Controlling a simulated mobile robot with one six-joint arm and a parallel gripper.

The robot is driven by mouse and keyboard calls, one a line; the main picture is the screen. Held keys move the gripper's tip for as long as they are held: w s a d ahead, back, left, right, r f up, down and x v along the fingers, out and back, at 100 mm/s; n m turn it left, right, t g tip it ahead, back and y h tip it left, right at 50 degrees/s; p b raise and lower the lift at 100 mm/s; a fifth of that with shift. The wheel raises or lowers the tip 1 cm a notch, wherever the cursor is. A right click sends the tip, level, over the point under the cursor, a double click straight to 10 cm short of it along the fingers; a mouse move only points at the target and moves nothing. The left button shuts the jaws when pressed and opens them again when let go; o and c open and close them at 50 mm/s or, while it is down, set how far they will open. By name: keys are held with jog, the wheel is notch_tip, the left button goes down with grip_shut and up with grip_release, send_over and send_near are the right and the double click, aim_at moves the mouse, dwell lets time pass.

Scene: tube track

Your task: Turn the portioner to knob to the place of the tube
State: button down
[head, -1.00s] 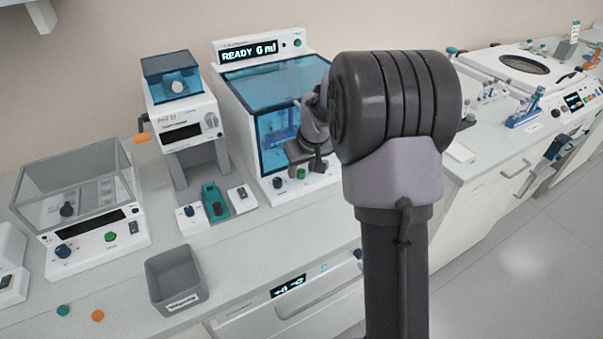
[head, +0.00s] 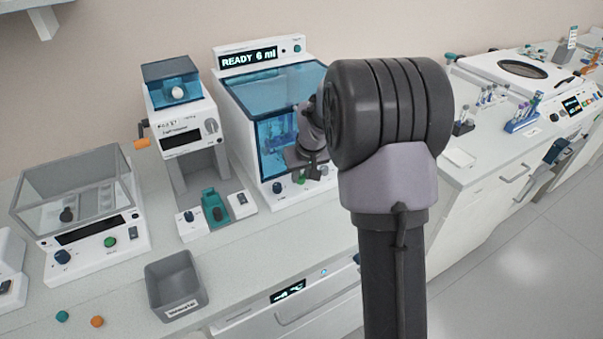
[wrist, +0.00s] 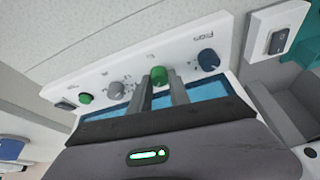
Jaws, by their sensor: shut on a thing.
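The portioner (head: 270,140) is a white machine with a blue clear cover and a display reading "READY 6 ml". Its front panel shows a blue knob (wrist: 208,59), a green knob (wrist: 158,76), a grey knob (wrist: 115,90) and another green knob (wrist: 86,98) in the wrist view. My gripper (wrist: 162,88) is shut on the green knob next to the blue one, a finger on each side of it. In the head view my gripper (head: 308,168) is in front of the panel and hides part of it. The panel's small labels are unreadable. No tube can be made out inside.
A white device with an orange handle (head: 183,125) stands left of the portioner. A grey bin (head: 175,285) is on the counter in front, with a clear-lidded device (head: 75,200) at far left. Tube racks (head: 522,118) stand at right.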

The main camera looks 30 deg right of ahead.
jog(key=shift+a+m+h, duration=0.1)
jog(key=shift+m+h, duration=0.3)
jog(key=shift+m, duration=0.6)
jog(key=shift+f+m+h, duration=0.1)
jog(key=shift+m+h, duration=0.2)
jog(key=shift+m, duration=0.4)
jog(key=shift+w+m+g+h+b, duration=0.1)
jog(key=shift+m+g+h+b, duration=0.5)
jog(key=shift+m+b, duration=1)
jog(key=shift+m, duration=0.4)
jog(key=c, duration=1.2)
grip_release()
jog(key=shift+a, duration=0.1)
jog(key=shift+r, duration=0.2)
